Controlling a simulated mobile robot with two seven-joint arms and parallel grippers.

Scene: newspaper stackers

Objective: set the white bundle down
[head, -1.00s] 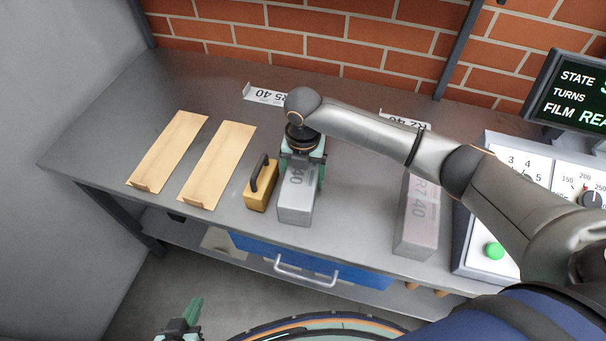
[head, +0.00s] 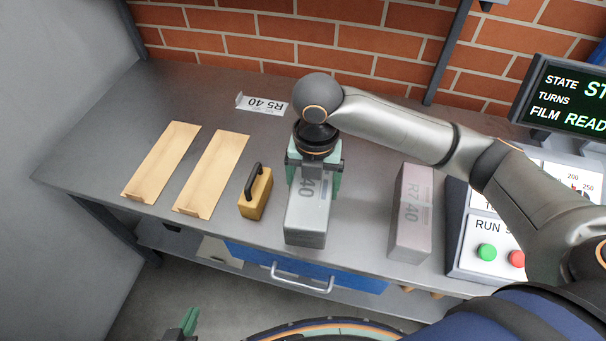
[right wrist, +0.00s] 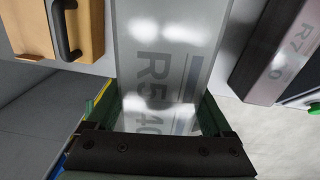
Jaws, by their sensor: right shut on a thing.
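The white bundle (head: 306,222), wrapped in shiny film and marked R5 40, is near the table's front edge in the head view. My right gripper (head: 314,172) points down and is shut on its rear part, one finger on each side. The right wrist view shows the bundle (right wrist: 168,55) between the green fingers. Whether its underside touches the table cannot be told. My left gripper (head: 186,324) shows only in part at the bottom of the head view, away from the table; its opening cannot be judged.
A yellow block with a black handle (head: 256,194) stands left of the bundle. A second bundle, R7 40 (head: 410,215), stands to the right, before the control panel (head: 470,245). Two tan boards (head: 212,172) lie left. An R5 40 label (head: 262,104) lies behind. Bare table (head: 362,215) separates the bundles.

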